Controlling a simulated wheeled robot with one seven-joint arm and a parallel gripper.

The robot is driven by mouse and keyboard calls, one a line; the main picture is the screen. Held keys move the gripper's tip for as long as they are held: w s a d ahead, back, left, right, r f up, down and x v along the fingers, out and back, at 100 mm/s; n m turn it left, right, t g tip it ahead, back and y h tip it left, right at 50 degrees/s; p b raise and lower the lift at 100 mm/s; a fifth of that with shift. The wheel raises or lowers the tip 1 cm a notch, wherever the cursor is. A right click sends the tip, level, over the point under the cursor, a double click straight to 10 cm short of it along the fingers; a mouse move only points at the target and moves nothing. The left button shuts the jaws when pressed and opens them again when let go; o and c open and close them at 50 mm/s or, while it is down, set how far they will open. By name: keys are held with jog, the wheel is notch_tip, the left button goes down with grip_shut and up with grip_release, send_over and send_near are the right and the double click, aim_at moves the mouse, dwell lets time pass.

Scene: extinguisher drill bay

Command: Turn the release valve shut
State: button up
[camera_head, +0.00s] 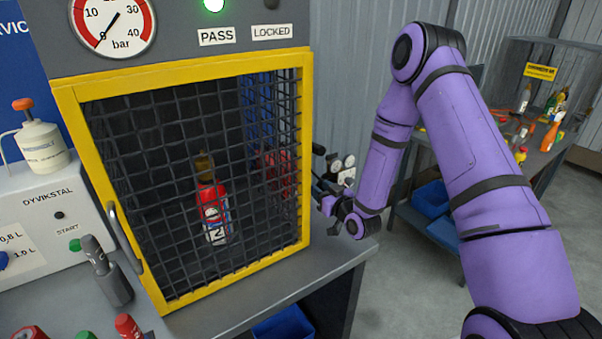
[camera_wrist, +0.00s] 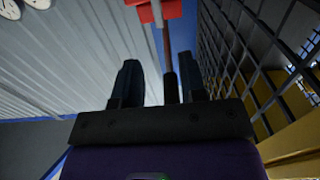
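My gripper (camera_head: 326,194) is at the right side of the yellow-framed cage (camera_head: 184,73), just outside it. In the wrist view its two dark fingers (camera_wrist: 157,78) stand apart, so it is open. A thin stem with a dark lower end (camera_wrist: 171,87) shows between the fingers, nearer the right one; I cannot tell if it touches. A red part (camera_wrist: 153,11) is at the top of that stem. These look like part of the release valve, but I cannot be sure. In the head view the valve is too small and hidden to make out.
A red extinguisher (camera_head: 211,202) stands behind the closed mesh. Small gauges (camera_head: 342,168) are beside my gripper. A cluttered bench (camera_head: 480,150) stands at the right.

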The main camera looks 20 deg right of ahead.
jog(key=x, duration=1)
jog(key=shift+w+a, duration=0.1)
jog(key=shift+w, duration=0.3)
jog(key=shift+c, duration=0.2)
grip_shut()
